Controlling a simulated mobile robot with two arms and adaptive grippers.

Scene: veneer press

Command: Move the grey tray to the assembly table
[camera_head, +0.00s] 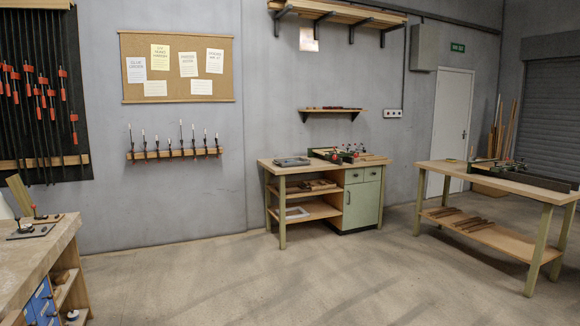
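A flat grey tray (291,162) lies on the left part of the top of a wooden workbench (272,166) with green legs and a green cabinet, against the back wall. It looks empty, but is small in view. A long table (480,175) with a wooden top and green legs stands at the right. Another bench (30,262) with a pale top is at the left edge. No label shows which one is the assembly table. Neither of my grippers is in view.
Clamps with red parts (350,152) stand beside the tray on the workbench. A dark rail (525,176) runs along the right table's back edge. A pale frame-like item (296,212) lies on the workbench's bottom shelf. The concrete floor (260,285) between the tables is clear.

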